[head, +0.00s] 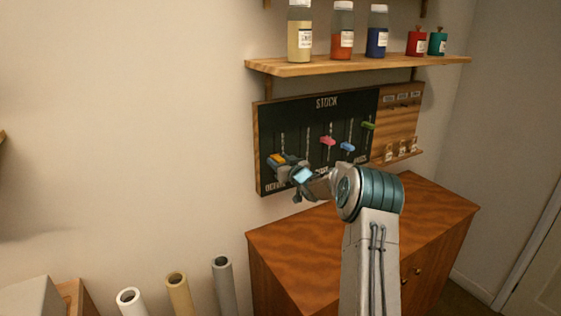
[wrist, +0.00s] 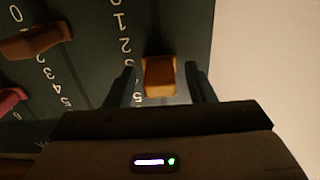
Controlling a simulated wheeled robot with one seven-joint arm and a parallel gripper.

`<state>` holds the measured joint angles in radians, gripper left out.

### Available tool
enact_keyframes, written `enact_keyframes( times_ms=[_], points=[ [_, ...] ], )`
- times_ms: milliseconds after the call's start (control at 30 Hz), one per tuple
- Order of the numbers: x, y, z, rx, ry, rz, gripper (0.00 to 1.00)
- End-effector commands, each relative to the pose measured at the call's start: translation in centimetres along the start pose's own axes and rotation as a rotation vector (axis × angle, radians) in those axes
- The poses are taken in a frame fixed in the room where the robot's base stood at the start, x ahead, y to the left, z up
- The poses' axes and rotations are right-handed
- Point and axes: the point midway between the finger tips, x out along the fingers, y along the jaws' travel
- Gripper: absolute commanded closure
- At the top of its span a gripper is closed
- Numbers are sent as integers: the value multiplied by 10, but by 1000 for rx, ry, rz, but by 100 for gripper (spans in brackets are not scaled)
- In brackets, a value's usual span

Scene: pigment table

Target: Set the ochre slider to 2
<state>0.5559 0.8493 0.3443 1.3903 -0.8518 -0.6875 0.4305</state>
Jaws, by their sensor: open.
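The ochre slider (head: 276,159) is an orange-yellow knob on the leftmost track of the dark STOCK board (head: 264,130). In the wrist view, the ochre slider (wrist: 159,77) stands between the two fingers of my gripper (wrist: 163,80), with a small gap showing on each side. My gripper (head: 285,165) is open around it in front of the board. The wrist view is upside down, with the scale's 0, 1 and 2 toward the top and 5 lower. The knob stands off the board beside the scale, so I cannot tell its exact reading.
A brown slider (wrist: 35,40) sits on the neighbouring track. Pink (head: 328,141), blue (head: 347,147) and green (head: 368,126) sliders are further right. A shelf (head: 300,69) with bottles hangs above. A wooden cabinet (head: 290,240) stands below.

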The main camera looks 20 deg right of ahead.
Motion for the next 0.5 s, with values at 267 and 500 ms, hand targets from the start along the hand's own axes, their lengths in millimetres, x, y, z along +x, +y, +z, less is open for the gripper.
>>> enact_keyframes(
  times_ms=[267,500],
  points=[
    [0,0,0,0,0,0,100],
    [0,0,9,0,0,0,100]
  ],
)
